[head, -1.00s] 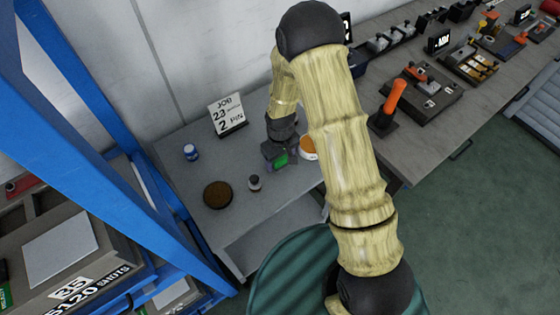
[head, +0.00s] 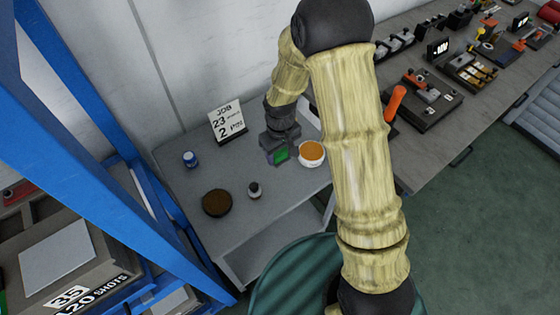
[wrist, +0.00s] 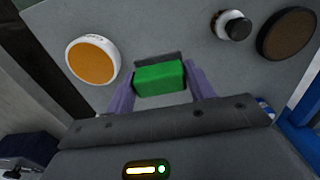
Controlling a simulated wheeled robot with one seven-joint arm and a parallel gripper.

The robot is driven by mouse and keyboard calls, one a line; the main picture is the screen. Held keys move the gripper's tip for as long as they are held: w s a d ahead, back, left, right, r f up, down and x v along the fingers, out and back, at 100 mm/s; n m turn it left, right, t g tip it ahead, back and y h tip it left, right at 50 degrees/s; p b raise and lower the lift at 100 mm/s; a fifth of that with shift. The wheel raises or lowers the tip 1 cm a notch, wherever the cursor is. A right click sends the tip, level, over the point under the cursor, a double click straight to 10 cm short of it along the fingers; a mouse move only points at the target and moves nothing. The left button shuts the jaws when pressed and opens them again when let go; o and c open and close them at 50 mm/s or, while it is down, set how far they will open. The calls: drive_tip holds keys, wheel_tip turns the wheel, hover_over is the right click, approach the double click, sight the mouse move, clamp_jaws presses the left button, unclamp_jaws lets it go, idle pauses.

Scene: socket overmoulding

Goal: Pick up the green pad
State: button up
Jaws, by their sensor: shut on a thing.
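The green pad (wrist: 160,80) is a small green block between the two purple fingers of my gripper (wrist: 161,90) in the wrist view. My gripper is shut on it, with a finger against each end. In the head view the green pad (head: 281,154) shows at the tip of my gripper (head: 277,153), over the grey side table (head: 190,238). I cannot tell exactly how high the pad is above the table. A dark grey rectangle shows just behind the pad in the wrist view.
A white tub with an orange top (head: 312,153) stands close right of my gripper. A blue frame (head: 110,140) rises at left.

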drive_tip(key=shift+r, duration=1.35)
drive_tip(key=o, duration=0.5)
drive_tip(key=shift+c, duration=0.2)
drive_tip(key=c, duration=0.3)
drive_tip(key=w+d+f+m, duration=0.1)
drive_tip(key=d+m, duration=0.1)
drive_tip(key=d, duration=0.2)
drive_tip(key=w+d+f+m, duration=0.1)
drive_tip(key=d+m, duration=0.1)
drive_tip(key=d, duration=0.3)
drive_tip(key=w+d+f+m, duration=0.1)
drive_tip(key=w+d+m, duration=0.1)
drive_tip(key=d, duration=0.2)
drive_tip(key=shift+w+d+f+m, duration=0.1)
drive_tip(key=shift+d+f+m, duration=0.2)
drive_tip(key=shift+f+m, duration=0.1)
drive_tip(key=shift+c, duration=0.2)
